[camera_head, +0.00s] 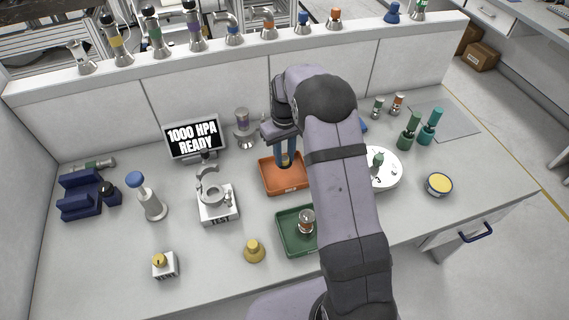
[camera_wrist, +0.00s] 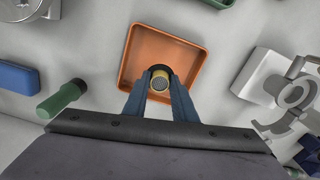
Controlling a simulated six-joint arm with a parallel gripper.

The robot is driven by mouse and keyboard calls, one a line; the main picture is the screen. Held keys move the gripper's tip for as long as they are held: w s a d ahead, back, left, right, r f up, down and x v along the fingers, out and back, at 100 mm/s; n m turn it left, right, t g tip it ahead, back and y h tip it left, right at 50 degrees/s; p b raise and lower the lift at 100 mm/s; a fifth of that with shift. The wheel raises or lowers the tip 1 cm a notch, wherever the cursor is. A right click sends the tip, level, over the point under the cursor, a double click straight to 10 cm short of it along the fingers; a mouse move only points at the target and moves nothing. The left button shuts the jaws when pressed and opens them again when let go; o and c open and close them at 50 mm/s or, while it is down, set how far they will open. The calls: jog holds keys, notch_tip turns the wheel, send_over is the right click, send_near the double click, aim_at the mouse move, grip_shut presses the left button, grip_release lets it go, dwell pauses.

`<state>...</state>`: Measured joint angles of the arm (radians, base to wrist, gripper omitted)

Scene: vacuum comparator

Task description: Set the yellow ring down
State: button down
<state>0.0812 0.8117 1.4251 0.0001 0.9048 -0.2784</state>
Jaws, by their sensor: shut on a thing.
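My gripper (camera_head: 286,162) points down over the orange tray (camera_head: 265,182), and its two blue fingers are closed on a small part. In the wrist view, my gripper (camera_wrist: 160,86) holds this yellow-ringed part (camera_wrist: 159,77), which shows a yellow band around a grey mesh face and a dark edge. In the head view the fingers and arm mostly cover the part. I cannot tell whether it touches the tray floor. Nothing else shows in the orange tray.
A green tray (camera_head: 284,241) holding a small clear and orange part stands in front. The white TEST stand (camera_head: 217,212) is left of the orange tray. The screen (camera_head: 193,139) reads "1000 HPA READY". A yellow knob-like part (camera_head: 254,252) and a yellow-topped bowl (camera_head: 439,185) stand apart.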

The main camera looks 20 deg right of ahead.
aim_at(284, 166)
jog(key=shift+f+p, duration=0.6)
jog(key=shift+f, duration=1.7)
jog(key=shift+f, duration=0.1)
jog(key=shift+f, duration=0.15)
jog(key=c, duration=1.5)
grip_release()
jog(key=shift+o, duration=0.2)
